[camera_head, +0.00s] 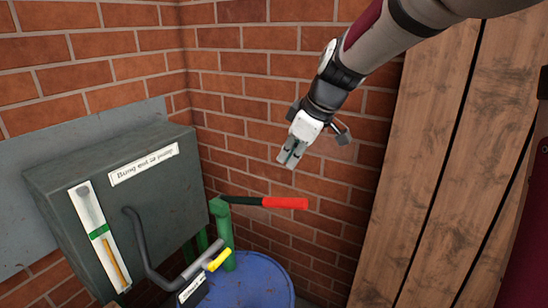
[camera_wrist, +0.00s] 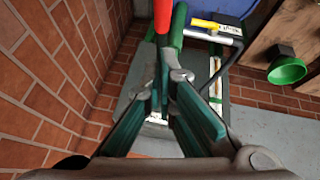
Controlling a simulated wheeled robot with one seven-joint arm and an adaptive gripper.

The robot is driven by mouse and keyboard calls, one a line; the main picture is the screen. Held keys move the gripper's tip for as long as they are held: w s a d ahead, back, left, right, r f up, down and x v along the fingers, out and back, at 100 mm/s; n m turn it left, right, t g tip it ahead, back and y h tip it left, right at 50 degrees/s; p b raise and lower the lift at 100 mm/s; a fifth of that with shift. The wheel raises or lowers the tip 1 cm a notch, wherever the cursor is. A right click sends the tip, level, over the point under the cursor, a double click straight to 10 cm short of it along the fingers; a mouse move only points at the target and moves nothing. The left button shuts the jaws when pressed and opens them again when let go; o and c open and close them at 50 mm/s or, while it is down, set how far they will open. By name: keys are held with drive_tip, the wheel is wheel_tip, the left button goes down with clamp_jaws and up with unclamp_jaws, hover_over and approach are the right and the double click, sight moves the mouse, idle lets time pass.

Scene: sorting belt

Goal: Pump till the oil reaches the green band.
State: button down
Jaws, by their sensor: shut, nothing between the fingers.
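The pump (camera_head: 222,232) is green, with a lever ending in a red grip (camera_head: 286,203) that points right. The red grip also shows at the top of the wrist view (camera_wrist: 163,14). A white sight gauge (camera_head: 88,207) slants on the front of a grey tank (camera_head: 60,180). Its amber oil column (camera_head: 115,262) ends a little below the green band (camera_head: 98,232). My gripper (camera_head: 291,155) is shut and empty, above the red grip and apart from it. In the wrist view its fingers (camera_wrist: 163,88) point toward the pump.
A blue drum (camera_head: 262,282) stands under the pump. A grey hose (camera_head: 140,245) and a yellow-handled nozzle (camera_head: 218,258) are between tank and pump. Brick walls are behind; wooden boards (camera_head: 440,150) stand at the right. A green funnel (camera_wrist: 288,70) shows in the wrist view.

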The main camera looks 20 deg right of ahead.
hover_over(284, 199)
drive_tip(key=a, duration=0.2)
wheel_tip(284, 199, down, 6)
drive_tip(key=f, duration=0.1)
drive_tip(key=d+f, duration=0.1)
drive_tip(key=f, duration=0.1)
drive_tip(key=shift+s+d+f+p, duration=0.15)
drive_tip(key=shift+s+d+p, duration=0.1)
drive_tip(key=shift+p, duration=0.15)
drive_tip(key=shift+d+f, duration=0.15)
drive_tip(key=shift+f, duration=0.35)
drive_tip(key=shift+w+d+f+b, duration=0.1)
drive_tip(key=shift+w+f+b, duration=0.05)
drive_tip(key=shift+b, duration=0.2)
